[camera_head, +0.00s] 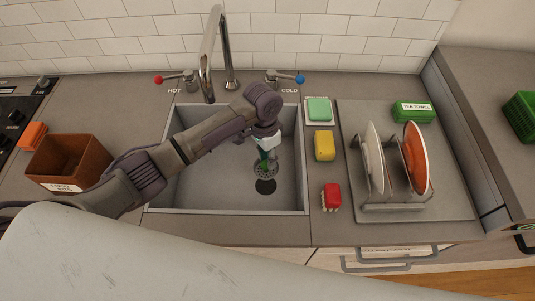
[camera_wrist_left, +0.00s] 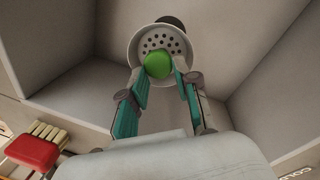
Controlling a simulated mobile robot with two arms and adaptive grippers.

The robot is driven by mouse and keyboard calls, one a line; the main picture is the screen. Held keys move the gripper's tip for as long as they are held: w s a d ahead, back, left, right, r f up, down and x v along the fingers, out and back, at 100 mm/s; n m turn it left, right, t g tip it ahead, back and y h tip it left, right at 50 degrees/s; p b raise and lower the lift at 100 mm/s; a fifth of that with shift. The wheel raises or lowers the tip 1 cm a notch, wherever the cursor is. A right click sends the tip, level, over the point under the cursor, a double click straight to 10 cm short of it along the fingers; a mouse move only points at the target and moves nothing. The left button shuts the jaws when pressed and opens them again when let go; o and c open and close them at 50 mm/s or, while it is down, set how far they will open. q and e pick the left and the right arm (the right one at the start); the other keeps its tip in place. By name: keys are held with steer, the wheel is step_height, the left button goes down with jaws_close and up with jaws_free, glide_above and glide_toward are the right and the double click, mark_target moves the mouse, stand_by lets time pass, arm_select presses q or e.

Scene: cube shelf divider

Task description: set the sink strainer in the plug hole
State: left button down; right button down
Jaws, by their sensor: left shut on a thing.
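The sink strainer (camera_head: 265,170) is a round metal basket with holes and a green knob. In the left wrist view the strainer (camera_wrist_left: 146,45) shows its perforated face and its green knob (camera_wrist_left: 158,66) between the fingers. My left gripper (camera_head: 266,152) is shut on the knob and holds the strainer inside the sink. The dark plug hole (camera_head: 265,187) in the sink floor lies just below the strainer in the head view. In the left wrist view the plug hole (camera_wrist_left: 172,20) is partly hidden behind the strainer. My right gripper is not in view.
The sink (camera_head: 205,190) has raised walls around the arm. The tall faucet (camera_head: 208,60) stands behind it. To its right are a yellow sponge (camera_head: 324,146), a red brush (camera_head: 331,196) and a dish rack (camera_head: 395,205) with plates. A brown bin (camera_head: 68,160) stands left.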

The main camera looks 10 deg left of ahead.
arm_select(q)
steer(key=shift+f, duration=0.1)
stand_by(0.3)
steer(key=shift+p, duration=0.65)
steer(key=b, duration=0.5)
glide_above(267, 183)
steer(key=shift+d+f, duration=0.15)
steer(key=shift+f, duration=4.45)
steer(key=shift+f, duration=0.4)
steer(key=c, duration=0.8)
jaws_free()
steer(key=shift+o, duration=0.2)
steer(key=r, duration=0.8)
steer(key=w+a+r, duration=0.1)
steer(key=r, duration=0.3)
steer(key=shift+f, duration=0.1)
